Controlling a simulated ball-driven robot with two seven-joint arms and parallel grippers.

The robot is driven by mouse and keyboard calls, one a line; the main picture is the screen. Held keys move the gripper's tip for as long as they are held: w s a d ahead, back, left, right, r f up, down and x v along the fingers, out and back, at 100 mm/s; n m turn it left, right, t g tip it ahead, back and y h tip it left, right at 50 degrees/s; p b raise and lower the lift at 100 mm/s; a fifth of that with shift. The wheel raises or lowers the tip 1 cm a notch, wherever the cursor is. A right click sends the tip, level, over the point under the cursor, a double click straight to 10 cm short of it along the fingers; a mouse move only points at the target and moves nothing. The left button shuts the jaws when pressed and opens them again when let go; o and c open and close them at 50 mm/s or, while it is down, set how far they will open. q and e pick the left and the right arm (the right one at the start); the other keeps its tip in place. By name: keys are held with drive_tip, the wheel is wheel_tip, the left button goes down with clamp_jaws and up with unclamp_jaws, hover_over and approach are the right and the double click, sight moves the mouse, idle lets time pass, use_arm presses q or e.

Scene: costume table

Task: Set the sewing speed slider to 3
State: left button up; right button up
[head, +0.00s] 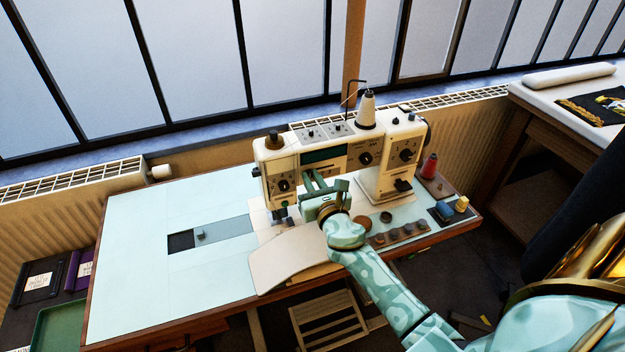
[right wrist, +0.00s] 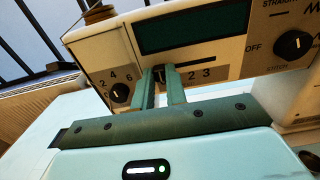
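The white sewing machine (head: 331,153) stands on the pale table. In the right wrist view, its front panel (right wrist: 228,69) has a dark display (right wrist: 195,27) with a horizontal slider slot (right wrist: 198,64) below it. The figures 2 and 3 show under the slot, right of my fingers. The dark slider knob (right wrist: 160,73) sits between the two green fingertips of my right gripper (right wrist: 160,78), which close around it, left of the 2. My fingers hide the scale there. In the head view, my right gripper (head: 313,178) reaches the panel under the display. My left gripper is out of view.
A dial (right wrist: 120,93) is left of my fingers, and another dial (right wrist: 293,45) marked OFF is to the right. A thread cone (head: 367,110) stands on top. A red spool (head: 430,166) and several round items lie right of my arm. The table's left side is mostly clear.

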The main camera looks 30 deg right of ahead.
sight(331, 165)
drive_tip(key=shift+s+d, duration=0.25)
drive_tip(key=shift+d, duration=0.8)
drive_tip(key=shift+s+d, duration=0.25)
drive_tip(key=shift+d, duration=0.75)
drive_tip(key=shift+s+d, duration=0.25)
drive_tip(key=shift+d, duration=0.8)
clamp_jaws()
drive_tip(key=o, duration=0.7)
unclamp_jaws()
drive_tip(key=shift+d, duration=0.15)
drive_tip(key=shift+o, duration=0.2)
drive_tip(key=shift+s, duration=0.1)
drive_tip(key=shift+s+a, duration=0.2)
drive_tip(key=b+v, duration=0.2)
drive_tip(key=v, duration=1.3)
drive_tip(key=shift+s+b, duration=0.3)
drive_tip(key=shift+s, duration=0.15)
